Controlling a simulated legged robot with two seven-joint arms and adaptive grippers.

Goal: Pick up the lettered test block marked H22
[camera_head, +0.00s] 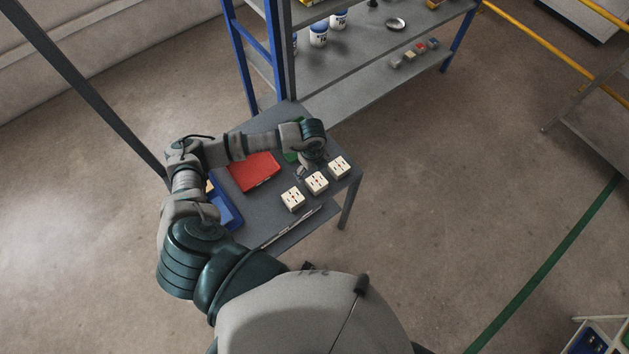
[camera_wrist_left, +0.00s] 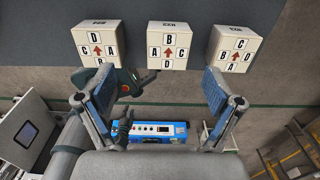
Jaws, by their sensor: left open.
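Three cream lettered test blocks stand in a row on the grey table (camera_head: 262,207): a near one (camera_head: 293,199), a middle one (camera_head: 317,182) and a far one (camera_head: 339,166). The left wrist view shows a left block (camera_wrist_left: 97,43), a middle block (camera_wrist_left: 169,45) and a right block (camera_wrist_left: 233,49), each with letters around a red arrow.
A red tray (camera_head: 255,171) and a blue bin (camera_head: 226,209) lie left of the blocks, partly behind my arm. A green item (camera_head: 291,155) is by my wrist. A shelf rack (camera_head: 350,92) with jars stands behind. Open floor (camera_head: 440,200) lies to the right.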

